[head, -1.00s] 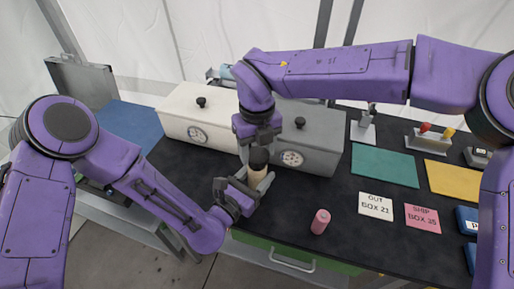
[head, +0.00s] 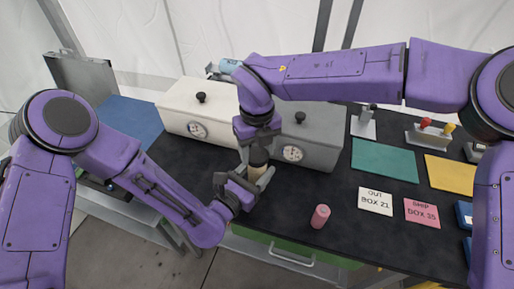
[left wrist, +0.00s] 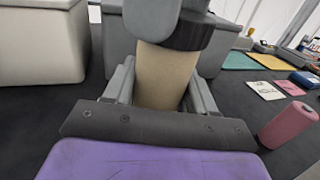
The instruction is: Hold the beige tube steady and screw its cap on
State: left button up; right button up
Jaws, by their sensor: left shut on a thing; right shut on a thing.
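The beige tube (head: 257,173) stands upright above the black tabletop, and it also fills the middle of the left wrist view (left wrist: 165,75). My left gripper (head: 250,182) is shut on its body, a finger on each side. The dark cap (head: 258,155) sits on the tube's top and shows as a black ring in the left wrist view (left wrist: 196,36). My right gripper (head: 258,150) comes from above and is shut on the cap. Its grey fingers hide part of the cap, so I cannot tell how far it is threaded.
A white box (head: 190,108) and a grey box (head: 322,135), each with a knob and dial, stand close behind. A pink cylinder (head: 320,216) stands to the right, near the front edge. Teal (head: 385,162) and yellow (head: 452,175) mats and label cards lie farther right.

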jog(key=shift+f, duration=0.45)
jog(key=m, duration=1.7)
jog(key=shift+d, duration=0.1)
jog(key=m, duration=0.6)
jog(key=shift+s+m, duration=0.1)
jog(key=shift+m, duration=0.2)
jog(key=m, duration=0.8)
jog(key=shift+s+f, duration=0.1)
jog(key=shift+s, duration=0.15)
jog(key=shift+w+m, duration=0.1)
jog(key=shift+m, duration=0.4)
